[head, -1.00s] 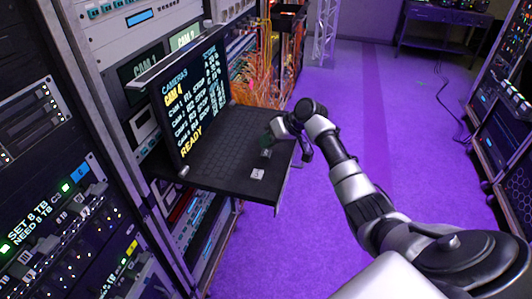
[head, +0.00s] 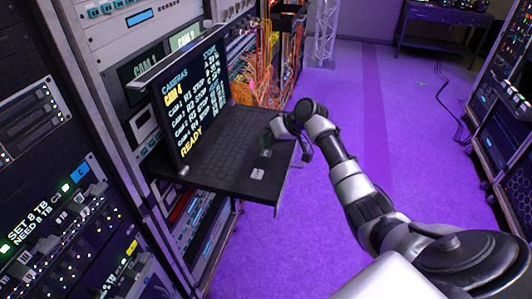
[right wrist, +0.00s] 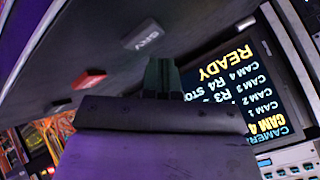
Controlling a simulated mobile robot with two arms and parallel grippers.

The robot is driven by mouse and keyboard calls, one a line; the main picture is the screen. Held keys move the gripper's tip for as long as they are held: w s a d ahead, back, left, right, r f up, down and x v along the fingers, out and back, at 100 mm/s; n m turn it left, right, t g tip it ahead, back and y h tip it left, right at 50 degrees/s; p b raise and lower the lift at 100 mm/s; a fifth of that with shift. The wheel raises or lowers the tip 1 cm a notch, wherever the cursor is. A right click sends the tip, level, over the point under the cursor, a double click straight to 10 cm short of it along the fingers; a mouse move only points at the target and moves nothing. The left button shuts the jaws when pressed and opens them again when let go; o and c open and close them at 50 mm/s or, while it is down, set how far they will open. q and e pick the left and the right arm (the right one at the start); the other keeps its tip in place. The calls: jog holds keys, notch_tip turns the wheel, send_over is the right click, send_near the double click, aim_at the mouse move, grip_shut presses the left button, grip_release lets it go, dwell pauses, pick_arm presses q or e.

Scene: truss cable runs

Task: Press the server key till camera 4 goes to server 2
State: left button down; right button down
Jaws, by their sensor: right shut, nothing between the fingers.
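The console screen (head: 192,95) stands at the back of a pulled-out keyboard shelf. It reads CAMERAS, CAM 4 in yellow, a list of cameras and READY; the server column is too small to read surely. The screen (right wrist: 240,90) shows upside down in the right wrist view. There, a grey key (right wrist: 142,34) with upside-down lettering, perhaps SRV, and a red key (right wrist: 90,79) lie on the shelf. A pale key (head: 257,174) shows near the shelf's front in the head view. My right gripper (head: 266,146) is shut and empty, low over the shelf; contact is unclear. My left gripper is out of view.
The black keyboard shelf (head: 215,165) juts from the rack. Orange cables (head: 275,70) hang behind it. A rack with lit indicators (head: 65,200) stands at the left, another (head: 505,120) at the right. The purple floor (head: 400,130) between is clear apart from a thin cable.

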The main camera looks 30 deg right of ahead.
aim_at(267, 152)
dwell(0.3)
jog(key=shift+f, duration=0.4)
jog(key=shift+f, duration=0.5)
dwell(0.5)
jog(key=shift+r, duration=0.1)
jog(key=shift+r+p, duration=0.6)
jog(key=shift+r, duration=0.2)
notch_tip(267, 152, up, 5)
jog(key=p, duration=0.4)
jog(key=shift+r+p, duration=0.1)
jog(key=shift+p, duration=0.2)
dwell(3.9)
